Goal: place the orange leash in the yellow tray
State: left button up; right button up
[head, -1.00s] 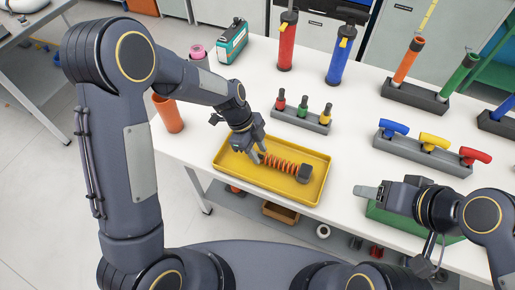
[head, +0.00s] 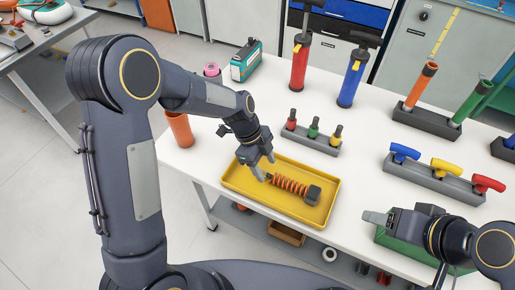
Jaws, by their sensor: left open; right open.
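The orange leash (head: 289,185), a coiled orange cord with a dark block at its right end, lies in the yellow tray (head: 240,190) near the front of the white table. My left gripper (head: 266,170) is open just above and beside the coil's left end, over the tray, apart from the leash as far as I can see. My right gripper (head: 382,217) is at the right, in front of the table's front part and over a green box, holding nothing that I can see.
Behind the tray stands a grey rack (head: 312,140) with red, green and yellow pieces. An orange cup (head: 180,130) is at the left. Red (head: 300,62) and blue (head: 353,78) pumps stand at the back. A rack of coloured handles (head: 434,180) is at the right.

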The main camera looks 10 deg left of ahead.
pick_arm(q)
jog(key=v, duration=1)
jog(key=shift+b, duration=0.3)
jog(key=s+a+r+n+t, duration=0.4)
jog(key=s+a+r+n, duration=0.3)
jog(key=s+a+n, duration=0.3)
jog(key=s+a+n+t, duration=0.1)
jog(key=s+n+t, duration=0.2)
jog(key=s+n, duration=0.8)
jog(key=f+n, duration=0.1)
jog(key=n, duration=0.1)
jog(key=shift+a+n+y, duration=0.3)
jog(key=shift+a, duration=0.1)
